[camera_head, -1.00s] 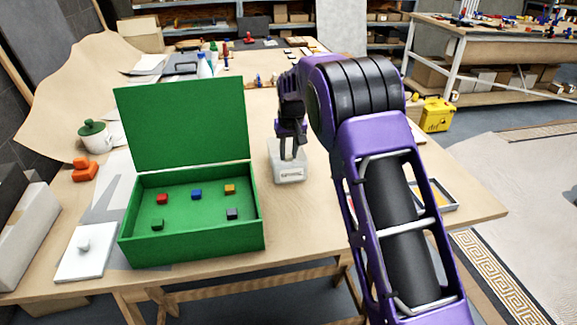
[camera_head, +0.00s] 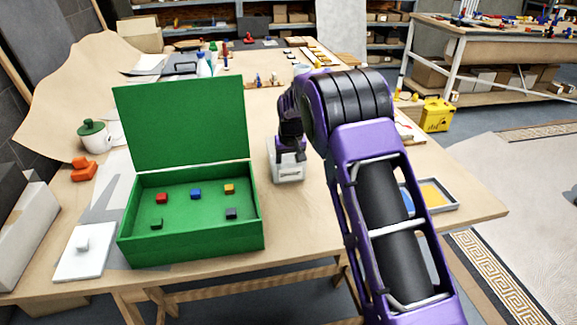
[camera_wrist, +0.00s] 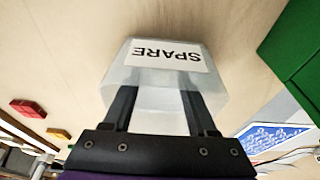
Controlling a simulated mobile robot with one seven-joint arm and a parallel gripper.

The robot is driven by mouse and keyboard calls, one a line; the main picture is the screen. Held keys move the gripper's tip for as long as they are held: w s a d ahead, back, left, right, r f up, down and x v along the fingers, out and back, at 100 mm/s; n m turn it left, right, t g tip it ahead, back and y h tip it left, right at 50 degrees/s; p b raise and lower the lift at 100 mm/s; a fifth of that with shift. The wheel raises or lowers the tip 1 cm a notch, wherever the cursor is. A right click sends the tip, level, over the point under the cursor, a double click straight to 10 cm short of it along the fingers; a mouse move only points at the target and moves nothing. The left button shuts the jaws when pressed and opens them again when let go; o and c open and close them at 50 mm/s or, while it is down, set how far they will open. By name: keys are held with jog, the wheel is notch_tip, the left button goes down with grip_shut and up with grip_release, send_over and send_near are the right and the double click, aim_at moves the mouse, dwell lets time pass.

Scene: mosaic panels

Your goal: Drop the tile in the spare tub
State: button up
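The spare tub (camera_head: 287,174) is a small, pale, translucent container standing on the table to the right of the green box. In the wrist view its white SPARE label (camera_wrist: 166,56) shows upside down. My gripper (camera_wrist: 158,100) is right at the tub, its two dark fingers well apart and overlapping the tub's body. No tile shows between the fingers. In the head view my gripper (camera_head: 290,160) is low over the tub and its fingertips are hidden. I cannot make out a tile inside the tub.
The open green box (camera_head: 190,247) holds several small coloured blocks. A white slab with a knob (camera_head: 82,255) lies left of it. A grey tray (camera_head: 447,208) with blue and yellow contents is partly behind my arm. A white pot with a green lid (camera_head: 95,138) stands at the left.

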jog(key=shift+r, duration=0.1)
jog(key=v, duration=1.2)
jog(key=shift+p, duration=0.35)
jog(key=shift+w+r, duration=0.1)
jog(key=shift+r, duration=0.05)
